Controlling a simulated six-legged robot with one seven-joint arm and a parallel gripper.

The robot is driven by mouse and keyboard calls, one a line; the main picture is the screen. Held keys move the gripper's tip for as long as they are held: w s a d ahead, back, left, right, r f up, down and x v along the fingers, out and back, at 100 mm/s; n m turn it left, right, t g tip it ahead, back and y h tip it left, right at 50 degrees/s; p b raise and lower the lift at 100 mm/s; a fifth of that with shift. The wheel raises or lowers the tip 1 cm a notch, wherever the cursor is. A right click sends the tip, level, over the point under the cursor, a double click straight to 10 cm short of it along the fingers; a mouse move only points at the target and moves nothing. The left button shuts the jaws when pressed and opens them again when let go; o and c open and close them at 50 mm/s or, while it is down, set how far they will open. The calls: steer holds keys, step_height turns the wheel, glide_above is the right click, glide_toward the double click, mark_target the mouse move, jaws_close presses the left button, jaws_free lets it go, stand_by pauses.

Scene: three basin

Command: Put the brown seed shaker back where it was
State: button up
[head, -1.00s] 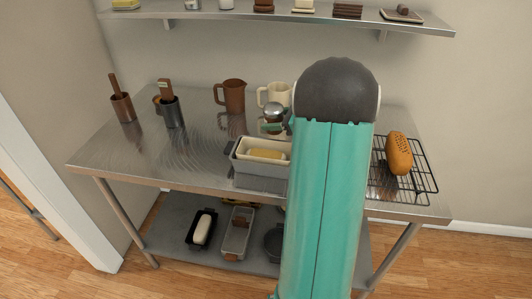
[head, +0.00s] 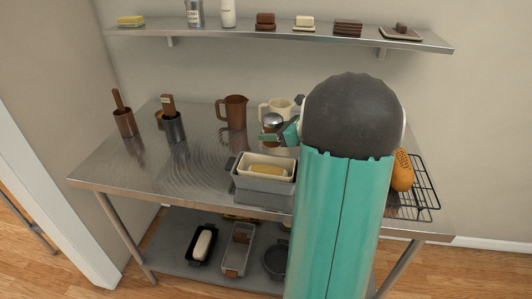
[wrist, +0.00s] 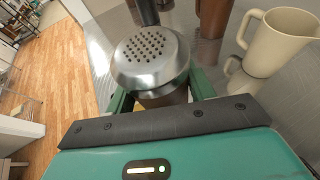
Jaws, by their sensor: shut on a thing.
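The seed shaker (head: 272,121) has a domed, perforated metal lid and a brownish body. It is upright in front of the cream pitcher in the head view. The wrist view shows its lid (wrist: 150,52) from above, between the green fingers of my gripper (wrist: 160,97). My gripper (head: 277,137) is shut around the body just under the lid. The lower body is largely hidden by the fingers and lid. I cannot tell whether its base touches the table.
The cream pitcher (head: 277,111) and brown pitcher (head: 233,112) stand close behind. Holders with utensils stand left; bread (head: 402,172) sits on a wire rack at right. The wall shelf (head: 220,30) carries several items, including a white-bodied shaker (head: 228,13).

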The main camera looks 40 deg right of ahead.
steer(key=shift+s+a+r+m+h, duration=0.3)
steer(key=shift+a+r+m+h, duration=0.15)
steer(key=shift+a+h, duration=0.2)
steer(key=w+d+f, duration=0.2)
steer(key=w+f, duration=0.1)
steer(key=w+d+f, duration=0.3)
steer(key=w, duration=0.1)
steer(key=w+d+f, duration=0.2)
steer(key=w+f, duration=0.1)
steer(key=w, duration=0.1)
steer(key=shift+d+f, duration=0.2)
steer(key=shift+d, duration=0.2)
steer(key=shift+d+f, duration=0.1)
steer(key=shift+f, duration=0.15)
steer(key=shift+w+f, duration=0.15)
steer(key=shift+f, duration=1.45)
steer(key=shift+f, duration=0.15)
steer(key=o, duration=1)
